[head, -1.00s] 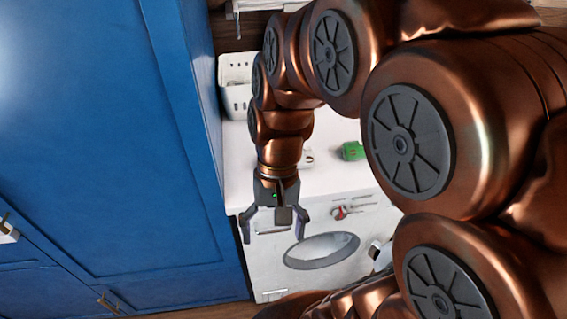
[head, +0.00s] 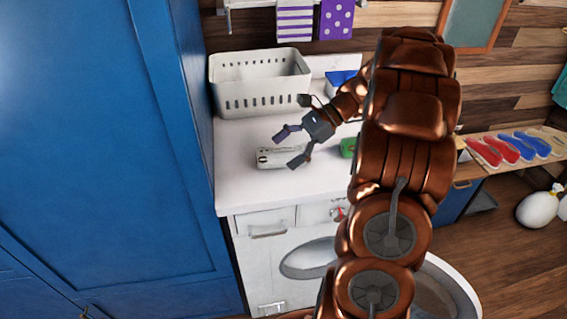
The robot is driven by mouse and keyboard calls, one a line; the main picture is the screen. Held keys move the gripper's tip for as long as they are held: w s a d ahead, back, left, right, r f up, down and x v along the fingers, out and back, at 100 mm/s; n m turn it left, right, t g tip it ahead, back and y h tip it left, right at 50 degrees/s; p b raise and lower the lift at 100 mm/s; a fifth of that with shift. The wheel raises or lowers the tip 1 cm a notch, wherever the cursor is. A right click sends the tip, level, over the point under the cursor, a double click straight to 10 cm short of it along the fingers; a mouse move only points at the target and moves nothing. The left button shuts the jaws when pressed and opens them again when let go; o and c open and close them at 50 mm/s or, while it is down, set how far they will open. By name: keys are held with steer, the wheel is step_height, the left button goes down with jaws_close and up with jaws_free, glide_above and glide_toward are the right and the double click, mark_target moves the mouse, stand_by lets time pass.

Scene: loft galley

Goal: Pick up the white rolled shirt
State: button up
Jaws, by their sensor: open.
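The white rolled shirt (head: 270,158) appears to be the small pale roll lying on the white counter top, with dark marks near its left end. My gripper (head: 287,149) is open and empty, its two dark fingers spread and pointing left. In the picture the fingers overlap the right part of the roll and partly hide it. The lower fingertip is in front of the roll's right end. I cannot tell the height gap between fingers and roll, or whether they touch.
A white slotted basket (head: 258,88) stands behind the roll. A green item (head: 347,148) and a blue item (head: 340,80) are on the counter to the right. A tall blue cabinet (head: 100,150) borders the left. The counter's front left (head: 240,190) is clear.

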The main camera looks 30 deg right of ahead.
mark_target(296, 148)
steer(key=d+f+m+t, duration=0.1)
steer(key=d, duration=0.2)
steer(key=d+f+m+t+b, duration=0.1)
steer(key=d, duration=0.2)
steer(key=w+d+f+m+t, duration=0.1)
steer(key=d, duration=0.3)
steer(key=shift+w+d+f+m+y+b, duration=0.1)
steer(key=shift+m+y+b, duration=0.2)
steer(key=shift+m+y, duration=0.1)
steer(key=shift+r+p+x, duration=0.2)
steer(key=shift+p+x, duration=0.3)
steer(key=shift+x, duration=1.45)
steer(key=shift+r+p+x, duration=0.15)
steer(key=shift+p+x, duration=0.35)
steer(key=shift+x, duration=1.4)
steer(key=shift+w, duration=0.15)
steer(key=c, duration=1.3)
